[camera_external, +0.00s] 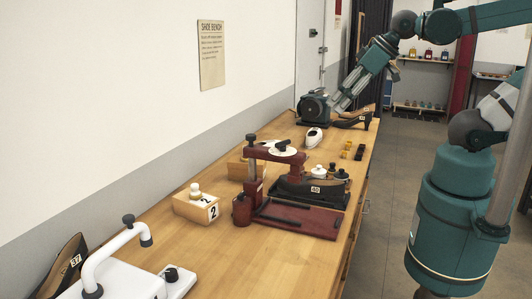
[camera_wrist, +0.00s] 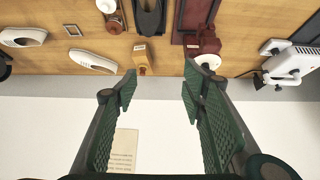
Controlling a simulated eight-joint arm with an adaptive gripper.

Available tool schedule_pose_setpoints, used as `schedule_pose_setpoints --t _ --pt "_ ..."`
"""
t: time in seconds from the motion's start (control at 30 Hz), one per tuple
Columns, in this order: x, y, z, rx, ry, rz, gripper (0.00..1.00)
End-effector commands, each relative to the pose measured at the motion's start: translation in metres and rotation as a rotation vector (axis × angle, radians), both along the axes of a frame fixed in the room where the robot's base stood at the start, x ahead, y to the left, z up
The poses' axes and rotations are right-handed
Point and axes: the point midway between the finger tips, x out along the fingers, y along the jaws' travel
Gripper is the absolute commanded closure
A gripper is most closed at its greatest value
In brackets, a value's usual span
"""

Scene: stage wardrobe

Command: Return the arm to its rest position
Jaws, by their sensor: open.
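My gripper (camera_external: 341,104) is at the far end of the bench in the external view, angled down and to the left from my raised arm. It appears beside a dark green machine (camera_external: 314,107); I cannot tell the gap between them. In the wrist view my gripper (camera_wrist: 158,92) has its two green padded fingers wide apart with nothing between them. Beyond the fingertips are the wooden bench top (camera_wrist: 165,58) and pale wall (camera_wrist: 160,125). A small wooden block (camera_wrist: 142,52) shows just past the fingertips.
The bench (camera_external: 215,245) holds a red stand (camera_external: 300,217) with a dark shoe, a numbered wooden box (camera_external: 196,208), a white machine (camera_external: 125,285) and a white shoe (camera_external: 313,137). A notice (camera_external: 211,55) hangs on the wall. The floor (camera_external: 395,190) right of the bench looks clear.

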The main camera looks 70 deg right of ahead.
Motion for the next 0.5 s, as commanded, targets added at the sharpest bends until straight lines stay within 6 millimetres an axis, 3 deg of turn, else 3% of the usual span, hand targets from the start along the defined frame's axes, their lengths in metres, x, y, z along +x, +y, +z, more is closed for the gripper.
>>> schedule_pose_setpoints --t 0.03,0.5 --pt "0.0 0.0 -0.012 0.0 0.0 0.0 0.58" --pt "0.0 0.0 -0.082 0.0 0.0 0.0 0.58"
